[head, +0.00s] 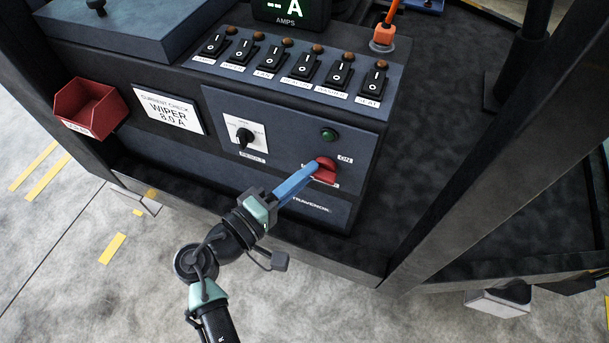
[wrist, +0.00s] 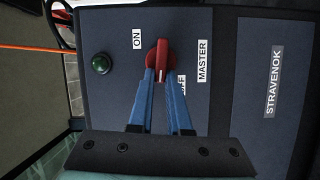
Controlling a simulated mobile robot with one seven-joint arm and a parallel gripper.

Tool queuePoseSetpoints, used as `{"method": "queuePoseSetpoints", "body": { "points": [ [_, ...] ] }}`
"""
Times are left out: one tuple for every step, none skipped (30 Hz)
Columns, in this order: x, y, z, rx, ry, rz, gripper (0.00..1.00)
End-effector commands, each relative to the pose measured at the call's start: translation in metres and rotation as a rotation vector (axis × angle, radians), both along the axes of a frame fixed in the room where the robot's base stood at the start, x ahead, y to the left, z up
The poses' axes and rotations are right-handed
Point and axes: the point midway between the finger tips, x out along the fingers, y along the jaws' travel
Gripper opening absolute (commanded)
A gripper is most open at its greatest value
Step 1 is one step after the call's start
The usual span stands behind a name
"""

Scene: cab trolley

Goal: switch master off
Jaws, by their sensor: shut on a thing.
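The red master knob (head: 325,171) is on the lower right of the trolley's front panel. It also shows in the wrist view (wrist: 162,58), with a white mark on its near edge. My gripper (head: 314,168) has long blue fingers, shut on the knob with one finger on each side in the wrist view (wrist: 161,80). The ON label (head: 345,160) is in clear sight beside the knob. The OFF label (wrist: 181,86) is partly hidden by a finger. The MASTER label (wrist: 202,61) is readable in the wrist view.
A green lamp (head: 328,134) sits above the knob. A black rotary selector (head: 245,137) is to its left. A row of black rocker switches (head: 297,68) runs above. A red bin (head: 88,106) juts out at left. A dark post (head: 490,150) stands at right.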

Motion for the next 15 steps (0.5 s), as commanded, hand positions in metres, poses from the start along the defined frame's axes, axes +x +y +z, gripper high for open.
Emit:
{"method": "queuePoseSetpoints", "body": {
  "points": [
    [0.0004, -0.0016, -0.0022, -0.024, 0.008, -0.004, 0.0],
    [0.0004, -0.0016, -0.0023, -0.036, 0.012, -0.004, 0.0],
    [0.0004, -0.0017, -0.0026, -0.051, 0.016, -0.004, 0.0],
    [0.0004, -0.0017, -0.0027, -0.061, 0.02, -0.004, 0.0],
    [0.0005, -0.0018, -0.0028, -0.071, 0.023, -0.004, 0.0],
    [0.0004, -0.0018, -0.0028, -0.083, 0.026, -0.004, 0.0],
    [0.0005, -0.0019, -0.0028, -0.089, 0.028, -0.004, 0.0],
    [0.0004, -0.002, -0.0029, -0.096, 0.03, -0.004, 0.0],
    [0.0004, -0.0019, -0.003, -0.102, 0.033, -0.004, 0.0],
    [0.0004, -0.0019, -0.003, -0.107, 0.034, -0.004, 0.0],
    [0.0005, -0.002, -0.003, -0.11, 0.036, -0.004, 0.0],
    [0.0005, -0.002, -0.003, -0.114, 0.038, -0.005, 0.0],
    [0.0004, -0.0021, -0.003, -0.116, 0.038, -0.005, 0.0],
    [0.0004, -0.0021, -0.003, -0.118, 0.038, -0.005, 0.0],
    [0.0004, -0.0021, -0.0029, -0.119, 0.039, -0.005, 0.0]
  ]
}}
